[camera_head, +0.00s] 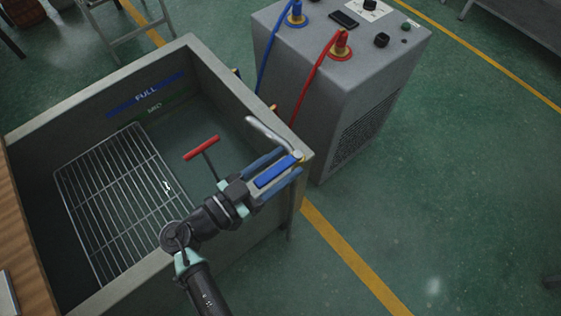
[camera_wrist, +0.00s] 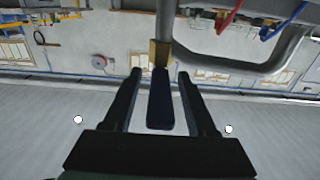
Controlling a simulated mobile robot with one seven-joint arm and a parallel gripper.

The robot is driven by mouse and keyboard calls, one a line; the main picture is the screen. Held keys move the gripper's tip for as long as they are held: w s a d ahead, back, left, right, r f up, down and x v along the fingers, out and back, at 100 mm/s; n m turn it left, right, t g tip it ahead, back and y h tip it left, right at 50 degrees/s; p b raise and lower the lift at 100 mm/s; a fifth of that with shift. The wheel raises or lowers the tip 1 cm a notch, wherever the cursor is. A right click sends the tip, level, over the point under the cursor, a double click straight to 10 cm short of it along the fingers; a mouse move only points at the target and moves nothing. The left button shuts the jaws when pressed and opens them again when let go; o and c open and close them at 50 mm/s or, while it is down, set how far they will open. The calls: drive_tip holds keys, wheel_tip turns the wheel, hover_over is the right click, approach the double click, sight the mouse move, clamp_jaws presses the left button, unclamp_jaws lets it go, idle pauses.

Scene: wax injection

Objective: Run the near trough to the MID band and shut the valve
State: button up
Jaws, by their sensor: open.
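The near trough (camera_head: 118,65) is a grey open box with a blue FULL band (camera_head: 146,95) and a green MID band (camera_head: 153,108) on its inner wall. I cannot clearly make out a water surface in it. A metal spout (camera_head: 266,132) curves over the trough's right corner; it also shows in the wrist view (camera_wrist: 245,65). The valve's blue lever (camera_head: 276,171) lies between the fingers of my open gripper (camera_head: 291,161). In the wrist view the lever (camera_wrist: 160,108) looks dark, runs out from a brass body (camera_wrist: 160,53), and has a gap on each side.
A wire rack (camera_head: 115,200) lies inside the trough. A red T-handle (camera_head: 201,147) stands in it beside my arm. A grey machine (camera_head: 320,85) with red (camera_head: 315,75) and blue (camera_head: 268,50) hoses stands close behind the valve.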

clamp_jaws()
idle(1.4)
